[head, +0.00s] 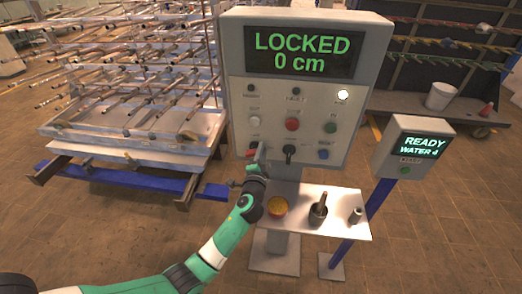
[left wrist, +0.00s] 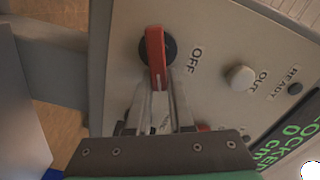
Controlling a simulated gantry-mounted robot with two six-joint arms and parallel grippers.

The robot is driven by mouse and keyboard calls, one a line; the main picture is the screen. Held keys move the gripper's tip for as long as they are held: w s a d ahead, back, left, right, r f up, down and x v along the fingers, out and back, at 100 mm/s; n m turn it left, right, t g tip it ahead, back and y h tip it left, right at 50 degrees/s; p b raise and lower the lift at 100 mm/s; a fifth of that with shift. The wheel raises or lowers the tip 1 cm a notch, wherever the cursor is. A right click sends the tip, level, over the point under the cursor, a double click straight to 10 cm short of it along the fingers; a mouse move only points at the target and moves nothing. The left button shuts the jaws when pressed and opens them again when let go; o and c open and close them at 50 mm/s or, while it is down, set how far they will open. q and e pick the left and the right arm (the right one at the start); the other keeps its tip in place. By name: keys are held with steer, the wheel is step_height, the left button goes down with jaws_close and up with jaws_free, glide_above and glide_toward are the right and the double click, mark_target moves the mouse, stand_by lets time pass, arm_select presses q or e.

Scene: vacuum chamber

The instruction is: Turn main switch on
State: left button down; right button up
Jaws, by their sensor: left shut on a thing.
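The main switch (left wrist: 155,52) is a red lever on a round black base, beside the word OFF in the left wrist view. Its red lever runs from the black base down between my fingertips. My left gripper (left wrist: 159,88) is shut on the lower end of this lever. In the head view my left gripper (head: 261,152) is at the lower left of the grey control panel (head: 238,95), mostly covering the switch there. The panel's display (head: 303,52) reads LOCKED, 0 cm. My right gripper is not in view.
A black knob (head: 289,151) sits right of my gripper, with a red button (head: 292,124) above it. Below, a white shelf (head: 340,225) holds an orange-yellow bowl (head: 277,207), a dark bottle (head: 318,208) and a small grey cylinder (head: 355,215). A second box (head: 385,148) reads READY.

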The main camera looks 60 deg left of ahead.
arm_select(q)
steer(key=shift+f+m, duration=0.4)
steer(key=shift+m, duration=0.7)
steer(key=shift+f+m, duration=0.35)
steer(key=shift+m, duration=0.75)
steer(key=c, duration=0.8)
jaws_free()
steer(key=shift+s+a, duration=0.1)
steer(key=shift+s, duration=0.05)
steer(key=shift+r, duration=0.1)
steer(key=p+v, duration=0.1)
steer(key=v, duration=1)
steer(key=shift+d+p, duration=0.35)
steer(key=shift+p, duration=0.05)
